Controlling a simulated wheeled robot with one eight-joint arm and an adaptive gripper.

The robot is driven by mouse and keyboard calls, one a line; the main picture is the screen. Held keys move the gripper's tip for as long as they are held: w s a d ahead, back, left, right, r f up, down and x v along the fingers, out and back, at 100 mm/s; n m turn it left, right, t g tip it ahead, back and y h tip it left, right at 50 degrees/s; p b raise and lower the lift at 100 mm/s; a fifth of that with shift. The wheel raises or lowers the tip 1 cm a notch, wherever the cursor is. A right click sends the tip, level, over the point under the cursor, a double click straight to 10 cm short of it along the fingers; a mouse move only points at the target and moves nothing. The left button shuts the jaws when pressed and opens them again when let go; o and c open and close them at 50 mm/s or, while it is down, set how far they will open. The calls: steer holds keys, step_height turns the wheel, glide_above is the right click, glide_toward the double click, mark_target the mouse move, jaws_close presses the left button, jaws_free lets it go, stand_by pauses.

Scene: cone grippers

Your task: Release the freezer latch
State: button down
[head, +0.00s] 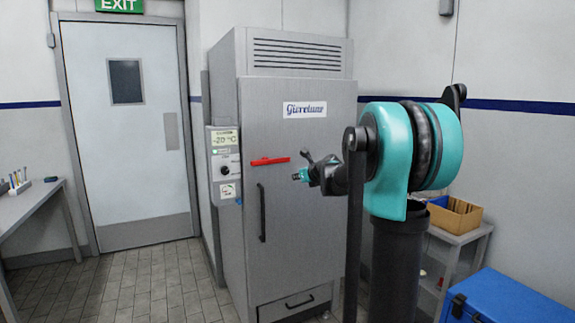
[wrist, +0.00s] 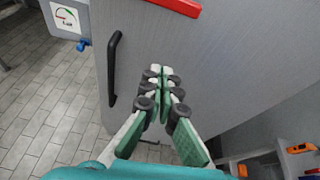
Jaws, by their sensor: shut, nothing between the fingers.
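The tall grey freezer (head: 300,215) stands in the middle of the head view with its door shut. Its red latch bar (head: 269,161) lies level across the door's left part, and its right end shows at the top of the wrist view (wrist: 178,5). A black vertical door handle (head: 262,212) is below the latch; it also shows in the wrist view (wrist: 115,66). My gripper (head: 298,175) is shut and empty, in front of the door to the right of the latch and a little lower, apart from it. In the wrist view its fingertips (wrist: 156,70) meet below the latch.
A control panel (head: 226,165) with a display reading about -20 °C and a dial is left of the door. A blue chest (head: 510,300) and a shelf with a cardboard box (head: 455,215) stand at right. A table (head: 30,205) is at far left. The floor (head: 150,285) before the freezer is clear.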

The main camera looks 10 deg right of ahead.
mark_target(270, 161)
steer(key=shift+w+d+r+m+t, duration=0.2)
steer(key=shift+w+r+m, duration=0.1)
steer(key=shift+w, duration=0.25)
steer(key=shift+w+d+r+m+t, duration=0.1)
steer(key=shift+w+d+r+m, duration=0.15)
steer(key=shift+w, duration=0.25)
steer(key=shift+a, duration=0.1)
steer(key=shift+w+a+r, duration=0.1)
steer(key=shift+w+a, duration=0.4)
steer(key=shift+w, duration=1)
steer(key=shift+w+a+r, duration=0.1)
steer(key=shift+w+a, duration=0.35)
steer(key=shift+w, duration=1)
steer(key=shift+w+a+r, duration=0.1)
steer(key=shift+w+a, duration=0.4)
steer(key=shift+w, duration=1)
steer(key=shift+d+r, duration=0.1)
steer(key=shift+r, duration=0.05)
